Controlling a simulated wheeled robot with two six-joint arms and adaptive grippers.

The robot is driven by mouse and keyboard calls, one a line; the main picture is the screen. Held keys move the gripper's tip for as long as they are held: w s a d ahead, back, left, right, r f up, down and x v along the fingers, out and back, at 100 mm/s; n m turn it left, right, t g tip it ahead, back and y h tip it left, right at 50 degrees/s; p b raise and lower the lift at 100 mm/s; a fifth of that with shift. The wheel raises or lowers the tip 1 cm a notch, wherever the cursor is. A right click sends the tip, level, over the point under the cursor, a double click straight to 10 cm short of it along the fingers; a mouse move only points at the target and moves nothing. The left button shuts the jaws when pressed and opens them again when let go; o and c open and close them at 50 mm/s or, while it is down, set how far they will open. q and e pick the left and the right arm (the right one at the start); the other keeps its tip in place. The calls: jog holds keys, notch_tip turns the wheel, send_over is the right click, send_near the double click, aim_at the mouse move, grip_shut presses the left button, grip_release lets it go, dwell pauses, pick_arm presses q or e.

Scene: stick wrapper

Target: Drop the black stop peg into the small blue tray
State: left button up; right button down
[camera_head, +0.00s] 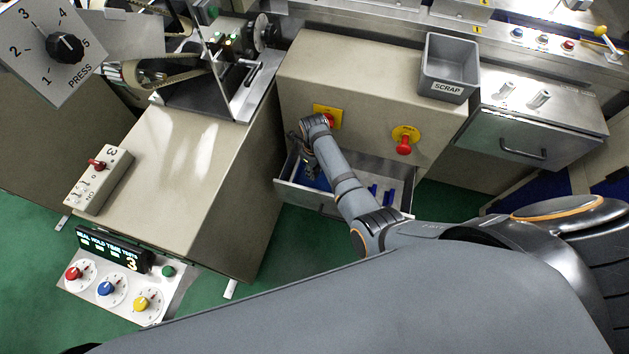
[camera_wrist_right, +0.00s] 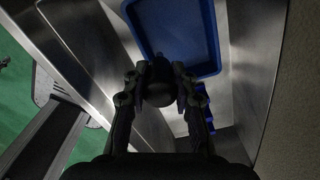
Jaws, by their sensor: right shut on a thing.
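The small blue tray (camera_wrist_right: 185,30) lies in the open metal drawer (camera_head: 287,192). In the head view only a strip of the tray (camera_head: 318,182) shows beside my right gripper (camera_head: 309,165). In the right wrist view my right gripper (camera_wrist_right: 157,85) is shut on the black stop peg (camera_wrist_right: 157,88), a dark rounded piece between the fingertips. The peg appears in front of the tray's near edge; its height above the tray is hard to tell. My left gripper is not in view.
Blue pieces (camera_head: 373,193) lie in the drawer to the right of the tray. Red knobs on yellow plates (camera_head: 404,145) stick out from the cabinet front above the drawer. A grey scrap bin (camera_head: 449,67) stands on the cabinet top. The metal drawer walls are close around my gripper.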

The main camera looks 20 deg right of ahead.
notch_tip(320, 180, down, 4)
jog(key=b, duration=0.4)
jog(key=shift+b, duration=0.3)
jog(key=shift+r, duration=0.15)
jog(key=shift+f, duration=0.65)
jog(key=c, duration=1.1)
grip_release()
jog(key=shift+o, duration=0.2)
jog(key=shift+r, duration=0.1)
notch_tip(320, 180, up, 13)
jog(key=p, duration=1.3)
jog(key=shift+r, duration=0.15)
